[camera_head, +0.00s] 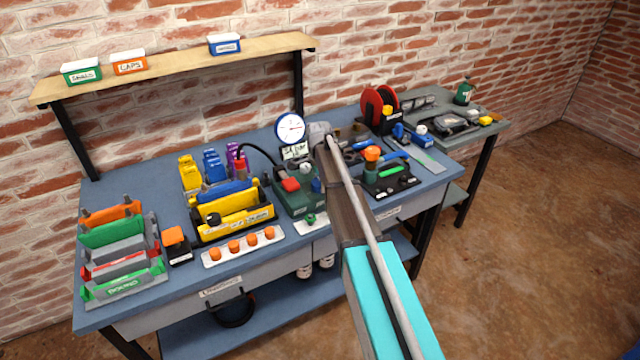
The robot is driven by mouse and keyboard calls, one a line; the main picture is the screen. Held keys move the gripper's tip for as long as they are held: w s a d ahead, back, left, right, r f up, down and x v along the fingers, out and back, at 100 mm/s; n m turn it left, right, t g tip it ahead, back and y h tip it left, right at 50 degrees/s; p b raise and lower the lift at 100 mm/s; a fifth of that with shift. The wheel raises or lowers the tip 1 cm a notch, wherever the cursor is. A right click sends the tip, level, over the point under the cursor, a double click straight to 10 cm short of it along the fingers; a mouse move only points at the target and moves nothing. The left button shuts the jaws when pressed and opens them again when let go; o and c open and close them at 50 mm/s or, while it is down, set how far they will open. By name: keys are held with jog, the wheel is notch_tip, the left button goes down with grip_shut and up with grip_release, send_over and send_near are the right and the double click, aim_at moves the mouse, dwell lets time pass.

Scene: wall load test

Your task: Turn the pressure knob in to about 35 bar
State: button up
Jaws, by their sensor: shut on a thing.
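The green pressure unit (292,201) stands mid-bench, with a red part (290,184) on its top. A round white gauge with a blue rim (291,128) rises behind it, and a small display (295,151) sits below the dial. The display text is too small to read surely. My arm reaches in from the bottom right, and my gripper (320,133) is just right of the gauge, above the unit. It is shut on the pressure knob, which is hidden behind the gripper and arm. The fingertips are hard to make out.
A yellow toolbox (233,222) and a strip with orange knobs (240,246) lie to the left. A black stand with an orange-topped part (371,154) is close on the right of my arm. A wooden shelf (180,67) with small bins hangs above.

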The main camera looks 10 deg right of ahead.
jog(key=shift+w+m, duration=0.1)
jog(key=shift+m, duration=0.4)
jog(key=o, duration=0.9)
jog(key=shift+o, duration=0.2)
jog(key=shift+n, duration=0.6)
